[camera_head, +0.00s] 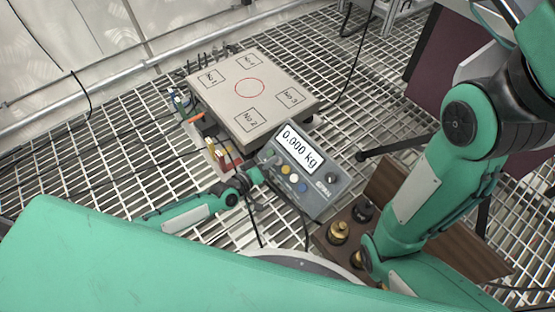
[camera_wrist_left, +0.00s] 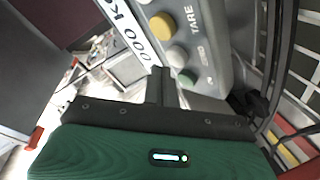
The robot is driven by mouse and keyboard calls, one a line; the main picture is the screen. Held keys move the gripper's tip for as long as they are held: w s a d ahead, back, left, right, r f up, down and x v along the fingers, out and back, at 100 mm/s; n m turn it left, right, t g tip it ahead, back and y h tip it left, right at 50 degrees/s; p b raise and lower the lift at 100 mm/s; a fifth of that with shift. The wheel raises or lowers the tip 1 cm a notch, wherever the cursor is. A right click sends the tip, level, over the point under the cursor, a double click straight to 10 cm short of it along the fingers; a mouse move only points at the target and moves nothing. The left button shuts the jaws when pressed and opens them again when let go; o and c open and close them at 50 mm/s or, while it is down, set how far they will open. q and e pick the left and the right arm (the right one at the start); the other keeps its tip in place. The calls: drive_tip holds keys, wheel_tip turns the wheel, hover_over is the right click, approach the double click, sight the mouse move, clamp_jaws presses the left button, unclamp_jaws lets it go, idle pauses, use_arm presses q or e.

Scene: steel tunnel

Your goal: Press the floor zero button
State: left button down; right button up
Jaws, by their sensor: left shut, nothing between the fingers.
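A grey indicator box (camera_head: 318,196) reads 0.000 kg and carries a row of coloured buttons. In the left wrist view a yellow button (camera_wrist_left: 161,25) sits by the word TARE, and a pale grey button (camera_wrist_left: 176,55) sits by a small faint label that looks like ZERO. A green button (camera_wrist_left: 188,77) is below it. My left gripper (camera_head: 256,176) is shut and empty at the box's left edge. In the left wrist view its fingertips (camera_wrist_left: 160,76) are just left of the green button; contact cannot be told. My right gripper is not in view.
The scale platform (camera_head: 246,93) with numbered squares and a red circle stands behind the box. A wooden tray (camera_head: 393,180) with brass and dark weights (camera_head: 339,232) lies to the right. Cables cross the grated floor (camera_head: 110,150). My right arm fills the right side.

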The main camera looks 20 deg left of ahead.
use_arm(q)
drive_tip(key=r+p, duration=0.1)
drive_tip(key=s+a+r+p, duration=0.1)
drive_tip(key=r, duration=0.1)
drive_tip(key=s+a+r+p, duration=0.1)
drive_tip(key=p, duration=0.1)
drive_tip(key=shift+s+r, duration=0.2)
idle(0.7)
